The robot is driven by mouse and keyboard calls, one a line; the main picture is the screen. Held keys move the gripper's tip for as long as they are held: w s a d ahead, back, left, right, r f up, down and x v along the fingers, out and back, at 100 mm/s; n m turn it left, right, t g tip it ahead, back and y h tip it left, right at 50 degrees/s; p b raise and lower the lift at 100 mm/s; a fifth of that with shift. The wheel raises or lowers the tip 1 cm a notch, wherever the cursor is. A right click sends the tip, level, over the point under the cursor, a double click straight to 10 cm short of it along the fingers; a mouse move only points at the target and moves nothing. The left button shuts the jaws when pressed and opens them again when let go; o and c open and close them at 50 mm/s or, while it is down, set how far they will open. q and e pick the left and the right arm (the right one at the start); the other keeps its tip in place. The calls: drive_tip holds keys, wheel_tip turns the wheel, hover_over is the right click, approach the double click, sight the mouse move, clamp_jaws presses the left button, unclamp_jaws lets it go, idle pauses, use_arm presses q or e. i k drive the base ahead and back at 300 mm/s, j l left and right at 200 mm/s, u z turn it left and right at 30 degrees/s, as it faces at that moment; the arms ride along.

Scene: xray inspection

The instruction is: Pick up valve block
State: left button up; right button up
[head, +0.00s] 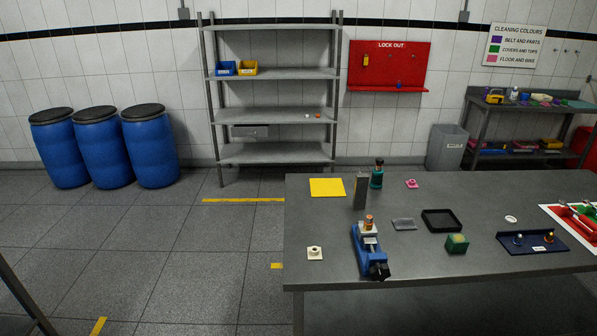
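I cannot tell for certain which object is the valve block. A small green block (457,243) with a yellowish upper side sits on the grey metal table (420,278), right of the blue vice. The blue vice (362,249) stands near the table's front left, with a copper-coloured piece (369,222) at its top. A small white block with a dark round spot (315,253) lies left of the vice. Neither of my grippers is in view.
On the table are a black tray (441,212), a grey plate (404,224), a yellow sheet (327,187), a dark green bottle (377,177), an upright grey block (361,191) and a navy tray (545,248) with small parts. Shelves (270,153) and blue drums (150,150) stand behind.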

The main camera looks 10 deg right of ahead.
sight(364, 229)
drive_tip(key=i+j+z, duration=0.1)
drive_tip(key=z, duration=0.3)
drive_tip(key=i+j+z, duration=0.15)
drive_tip(key=z, duration=0.25)
drive_tip(key=j+z, duration=0.15)
drive_tip(key=z, duration=0.25)
drive_tip(key=i+j+z, duration=0.15)
drive_tip(key=j, duration=0.2)
drive_tip(key=i+j+z, duration=0.15)
drive_tip(key=j, duration=0.2)
drive_tip(key=j+z, duration=0.15)
drive_tip(key=j, duration=0.2)
drive_tip(key=i+j, duration=0.1)
drive_tip(key=j, duration=0.45)
drive_tip(key=i+j+z, duration=0.15)
drive_tip(key=j, duration=0.4)
drive_tip(key=k, duration=0.05)
